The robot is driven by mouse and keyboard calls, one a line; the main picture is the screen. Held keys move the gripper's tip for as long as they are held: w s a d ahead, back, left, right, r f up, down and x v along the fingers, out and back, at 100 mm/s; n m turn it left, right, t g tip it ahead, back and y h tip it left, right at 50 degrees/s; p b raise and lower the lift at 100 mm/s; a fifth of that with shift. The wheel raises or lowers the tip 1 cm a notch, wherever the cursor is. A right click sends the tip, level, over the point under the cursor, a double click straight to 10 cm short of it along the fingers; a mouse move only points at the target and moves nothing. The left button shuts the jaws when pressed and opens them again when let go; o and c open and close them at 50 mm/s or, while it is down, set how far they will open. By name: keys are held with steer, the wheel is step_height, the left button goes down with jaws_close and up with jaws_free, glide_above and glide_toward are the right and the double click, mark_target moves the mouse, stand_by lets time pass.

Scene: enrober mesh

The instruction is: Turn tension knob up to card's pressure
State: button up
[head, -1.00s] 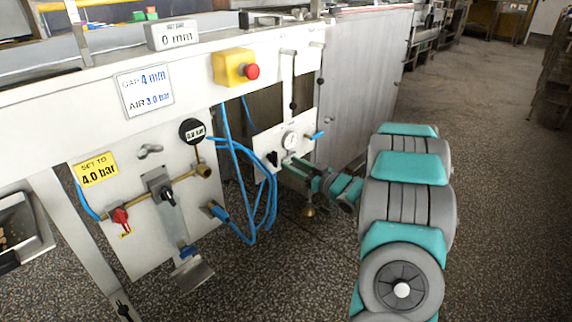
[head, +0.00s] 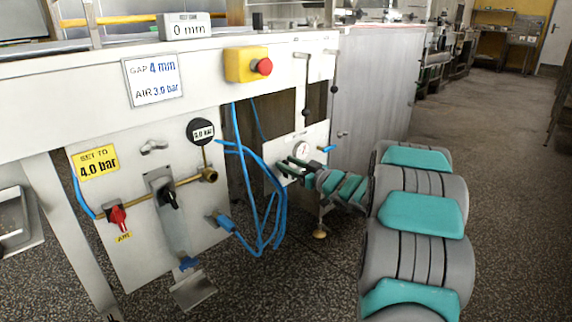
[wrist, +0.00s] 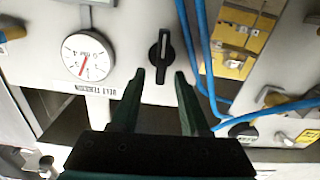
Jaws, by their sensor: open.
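A black tension knob (wrist: 162,56) stands on a white panel in the wrist view, its grip bar nearly upright in the picture. A white dial gauge (wrist: 88,56) is left of it, with a red needle and an upside-down label that seems to read "BELT TENSION". My gripper (wrist: 160,76) is open, its fingertips on either side of the knob's lower end; contact is not clear. In the head view my gripper (head: 285,165) is at the small panel below the gauge (head: 301,150), hiding the knob. A white card (head: 153,80) reads "GAP 4 mm, AIR 3.0 bar"; a yellow card (head: 97,162) reads "SET TO 4.0 bar".
The larger panel left carries a red valve handle (head: 118,217), another black knob (head: 169,194) and a round black display (head: 201,131). Blue hoses (head: 262,205) hang beside my gripper. A red stop button (head: 264,66) sits above. Floor at the right is open.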

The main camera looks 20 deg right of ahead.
steer(key=shift+w+a, duration=0.2)
steer(key=shift+w, duration=0.4)
jaws_close()
